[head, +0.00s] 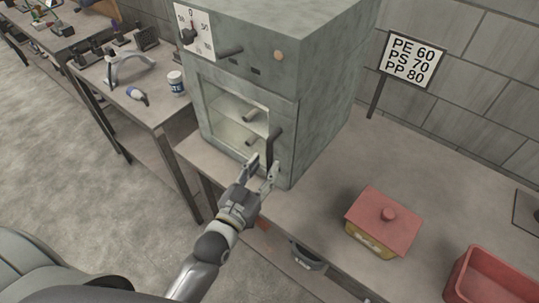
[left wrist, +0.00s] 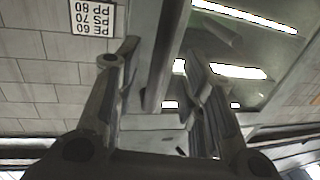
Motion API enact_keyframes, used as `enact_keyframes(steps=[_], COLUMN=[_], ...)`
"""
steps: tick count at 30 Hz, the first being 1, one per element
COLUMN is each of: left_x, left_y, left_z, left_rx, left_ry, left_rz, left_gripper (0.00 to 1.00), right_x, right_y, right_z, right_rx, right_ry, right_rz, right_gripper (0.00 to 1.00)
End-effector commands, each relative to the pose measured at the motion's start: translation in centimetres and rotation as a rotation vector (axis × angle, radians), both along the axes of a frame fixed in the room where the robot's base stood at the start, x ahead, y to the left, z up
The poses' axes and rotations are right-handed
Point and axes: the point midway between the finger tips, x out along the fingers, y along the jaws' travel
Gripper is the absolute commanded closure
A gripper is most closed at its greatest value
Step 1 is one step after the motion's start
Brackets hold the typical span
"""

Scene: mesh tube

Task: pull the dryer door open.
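The dryer (head: 325,100) is a grey metal box on the bench, with its glass-windowed door (head: 237,117) apparently shut. A dark upright bar handle (head: 271,143) stands at the door's right edge; it also shows in the left wrist view (left wrist: 166,50). My left gripper (head: 264,164) is open at the handle's lower end, just in front of the door. In the left wrist view its fingers (left wrist: 160,62) stand apart on either side of the bar. I cannot tell whether either finger touches it. My right gripper is not in view.
A yellow box with a red lid (head: 384,222) and a red tray (head: 492,278) stand on the bench to the right. A sign (head: 411,60) stands behind. A side table at the left holds a white jar (head: 175,82) and a bottle (head: 137,95).

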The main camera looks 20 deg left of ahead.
Motion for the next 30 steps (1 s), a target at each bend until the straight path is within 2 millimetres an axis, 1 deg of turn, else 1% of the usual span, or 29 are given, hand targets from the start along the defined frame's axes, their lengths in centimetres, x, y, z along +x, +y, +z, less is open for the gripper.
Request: enact_keyframes(steps=[1,3,9,13,20,23,29,30], left_x=[0.9,1.8,3.4,3.8,3.8,3.8,3.8,3.8], left_y=[-0.1,-0.3,-0.5,-0.6,-0.6,-0.6,-0.6,-0.6], left_z=[0.3,0.2,0.1,0.0,0.0,0.0,0.0,0.0], left_rx=[0.0,0.0,-0.001,-0.001,-0.001,-0.001,-0.001,0.0], left_ry=[-0.002,-0.002,0.0,0.0,0.0,0.0,0.0,0.0], left_rz=[0.0,0.0,0.0,0.0,0.0,0.0,0.0,0.0], left_gripper=[0.63,0.63,0.63,0.63,0.63,0.73,0.99,1.0], right_x=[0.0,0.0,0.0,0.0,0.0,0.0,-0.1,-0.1], right_y=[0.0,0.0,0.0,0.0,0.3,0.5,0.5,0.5], right_z=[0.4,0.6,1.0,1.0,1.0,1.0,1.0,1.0], right_rx=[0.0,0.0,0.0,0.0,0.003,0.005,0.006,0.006], right_ry=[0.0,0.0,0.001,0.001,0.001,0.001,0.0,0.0], right_rz=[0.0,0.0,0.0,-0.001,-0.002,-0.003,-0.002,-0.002], right_gripper=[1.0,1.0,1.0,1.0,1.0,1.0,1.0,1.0])
